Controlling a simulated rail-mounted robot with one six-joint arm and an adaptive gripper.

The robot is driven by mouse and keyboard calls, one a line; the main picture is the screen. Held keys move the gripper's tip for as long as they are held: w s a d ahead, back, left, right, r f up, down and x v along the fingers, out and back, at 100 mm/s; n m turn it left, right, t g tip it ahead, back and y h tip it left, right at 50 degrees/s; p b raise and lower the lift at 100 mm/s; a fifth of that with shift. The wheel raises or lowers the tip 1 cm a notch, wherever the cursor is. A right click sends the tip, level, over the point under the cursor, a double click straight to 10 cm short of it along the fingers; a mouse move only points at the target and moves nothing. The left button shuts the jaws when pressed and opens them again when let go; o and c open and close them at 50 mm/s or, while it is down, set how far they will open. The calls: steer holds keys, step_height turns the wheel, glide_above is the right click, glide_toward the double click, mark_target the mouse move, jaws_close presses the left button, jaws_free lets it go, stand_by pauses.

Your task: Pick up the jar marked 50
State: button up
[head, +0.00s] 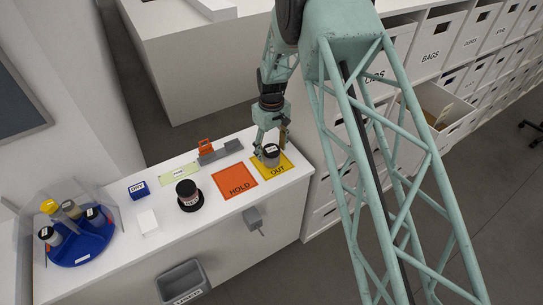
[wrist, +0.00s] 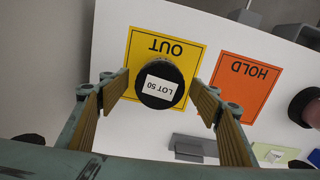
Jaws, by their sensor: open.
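The jar marked LOT 50 (wrist: 159,87) has a black lid with a white label and stands on the yellow OUT mat (wrist: 187,62). In the head view the jar (head: 271,155) shows at the right end of the white counter, on the OUT mat (head: 288,168). My gripper (wrist: 162,97) is open, with one finger on each side of the jar in the wrist view. I cannot tell whether the fingers touch it. In the head view my gripper (head: 271,140) is right over the jar and partly hides it.
The orange HOLD mat (head: 234,180) lies left of the OUT mat, empty. Another dark-lidded jar (head: 187,190) stands on a black round base. A grey block (head: 221,152) lies behind the mats. A blue carousel (head: 82,240) with several jars stands at the far left under a clear cover.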

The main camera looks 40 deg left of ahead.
steer(key=shift+f, duration=0.95)
steer(key=shift+c, duration=0.7)
steer(key=c, duration=0.9)
steer(key=shift+r, duration=0.25)
steer(key=shift+r+b, duration=0.3)
steer(key=shift+r, duration=1.2)
steer(key=s+d, duration=0.3)
steer(key=d, duration=0.1)
steer(key=s+d+r+b, duration=0.1)
steer(key=s+d, duration=0.3)
steer(key=s+d+b, duration=0.1)
steer(key=s+d, duration=0.2)
steer(key=d, duration=0.1)
steer(key=shift+s+r, duration=0.25)
